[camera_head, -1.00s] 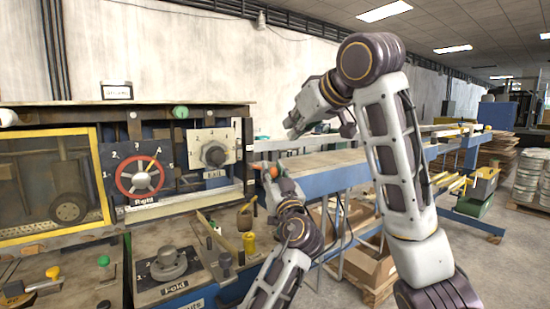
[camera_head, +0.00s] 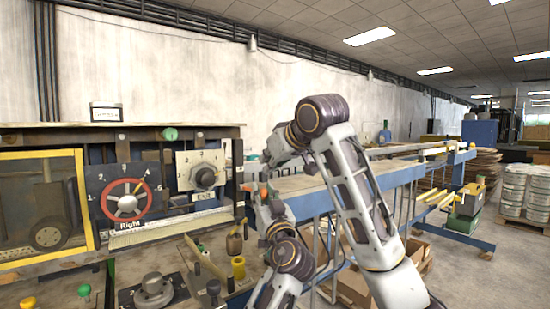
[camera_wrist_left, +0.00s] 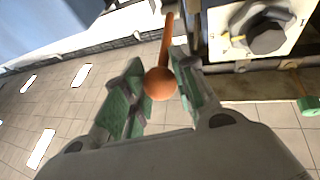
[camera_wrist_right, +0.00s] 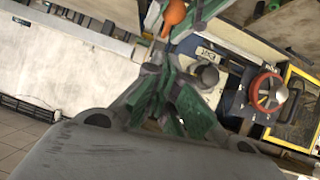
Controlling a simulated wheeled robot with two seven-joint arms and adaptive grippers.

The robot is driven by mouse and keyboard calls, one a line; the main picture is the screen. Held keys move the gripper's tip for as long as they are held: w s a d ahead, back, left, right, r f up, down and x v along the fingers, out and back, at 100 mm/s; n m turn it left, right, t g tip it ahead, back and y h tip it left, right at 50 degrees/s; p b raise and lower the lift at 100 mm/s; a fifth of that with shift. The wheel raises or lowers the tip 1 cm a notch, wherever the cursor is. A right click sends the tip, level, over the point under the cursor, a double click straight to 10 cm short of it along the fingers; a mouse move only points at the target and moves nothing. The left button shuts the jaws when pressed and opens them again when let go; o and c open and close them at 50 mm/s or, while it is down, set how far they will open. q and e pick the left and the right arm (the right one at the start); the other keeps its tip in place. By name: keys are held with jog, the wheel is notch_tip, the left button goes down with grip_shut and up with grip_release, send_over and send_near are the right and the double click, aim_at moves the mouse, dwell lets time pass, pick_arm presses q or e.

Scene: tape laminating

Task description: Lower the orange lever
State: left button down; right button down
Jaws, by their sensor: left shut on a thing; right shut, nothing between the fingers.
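The orange lever shows in the left wrist view as a rod with a round orange knob (camera_wrist_left: 160,83). The knob sits between the green fingers of my left gripper (camera_wrist_left: 155,95), which is shut on it. In the head view my left gripper (camera_head: 263,192) is at the right end of the machine panel, and only a little orange shows there. My right gripper (camera_head: 262,164) is shut and empty just above the left one. In the right wrist view its green fingers (camera_wrist_right: 165,97) are together, with the orange knob (camera_wrist_right: 175,12) beyond them at the top.
Left of the grippers is the panel with a red dial (camera_head: 127,201) and a grey knob (camera_head: 204,177). Below stand a yellow cylinder (camera_head: 238,268) and a grey rotary knob (camera_head: 154,290). A blue-framed conveyor (camera_head: 350,190) runs behind my arms.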

jog(key=shift+w+a+f, duration=0.2)
jog(key=shift+w+f, duration=0.2)
jog(key=shift+f, duration=0.4)
jog(key=shift+w+a+f, duration=0.15)
jog(key=shift+w+f, duration=0.3)
jog(key=shift+f, duration=0.35)
jog(key=shift+w+a+f, duration=0.2)
jog(key=shift+w+f, duration=0.2)
jog(key=shift+f, duration=0.4)
jog(key=shift+f, duration=0.15)
pick_arm(q)
jog(key=shift+s+r, duration=0.1)
jog(key=shift+s+d+r, duration=0.1)
jog(key=shift+r, duration=0.05)
pick_arm(e)
jog(key=shift+d+f+t, duration=0.1)
jog(key=shift+f+t, duration=0.2)
jog(key=shift+f, duration=0.65)
pick_arm(q)
jog(key=c, duration=1.4)
grip_release()
jog(key=shift+r, duration=0.15)
jog(key=shift+o, duration=1.4)
jog(key=shift+f, duration=0.3)
pick_arm(e)
jog(key=shift+r, duration=0.2)
